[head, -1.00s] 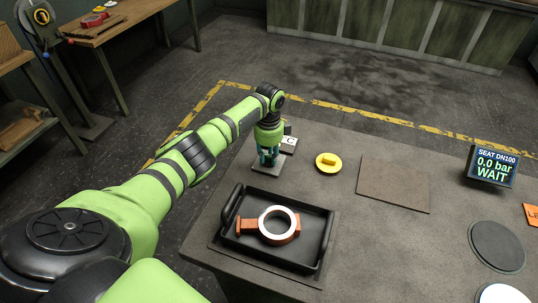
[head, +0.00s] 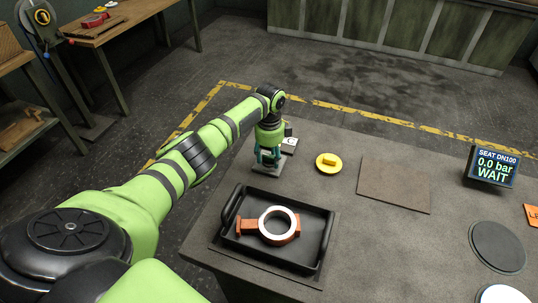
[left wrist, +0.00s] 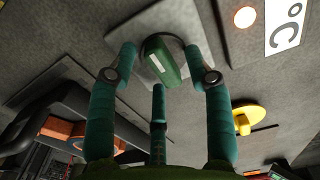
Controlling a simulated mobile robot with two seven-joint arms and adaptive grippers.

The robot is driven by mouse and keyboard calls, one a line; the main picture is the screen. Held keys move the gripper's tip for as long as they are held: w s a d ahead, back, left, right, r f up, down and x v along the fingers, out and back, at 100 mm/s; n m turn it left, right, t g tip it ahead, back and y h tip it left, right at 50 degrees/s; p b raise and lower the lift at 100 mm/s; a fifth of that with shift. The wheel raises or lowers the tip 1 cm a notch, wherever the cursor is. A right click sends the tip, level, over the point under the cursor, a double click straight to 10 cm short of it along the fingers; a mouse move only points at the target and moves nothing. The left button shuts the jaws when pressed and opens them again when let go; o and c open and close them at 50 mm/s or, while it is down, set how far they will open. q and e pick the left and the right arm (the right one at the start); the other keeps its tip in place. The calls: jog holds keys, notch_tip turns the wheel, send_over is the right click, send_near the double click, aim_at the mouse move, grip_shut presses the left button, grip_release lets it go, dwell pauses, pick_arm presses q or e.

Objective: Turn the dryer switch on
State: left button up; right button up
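The dryer switch is a green knob (left wrist: 165,62) with a pale mark, on a grey plate (left wrist: 130,35) in the left wrist view. In that view the knob sits at a slant. In the head view the plate (head: 266,170) shows under my left gripper (head: 268,158), and the knob is mostly hidden. My left gripper also shows in the left wrist view (left wrist: 163,65). Its teal fingers are spread on both sides of the knob, with visible gaps. It looks open and points down over the switch. My right gripper is not in view.
Beside the switch are a glowing round lamp (left wrist: 245,17) and a °C sign (left wrist: 288,22). A black tray (head: 228,252) holding an orange ring casting (head: 278,225) stands in front. A yellow disc (head: 328,163), a brown mat (head: 395,184) and a "WAIT" display (head: 491,166) lie to the right.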

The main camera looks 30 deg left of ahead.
aim_at(269, 157)
pick_arm(q)
jog(key=shift+a+r, duration=0.1)
notch_tip(269, 157, up, 12)
dwell(0.6)
dwell(0.4)
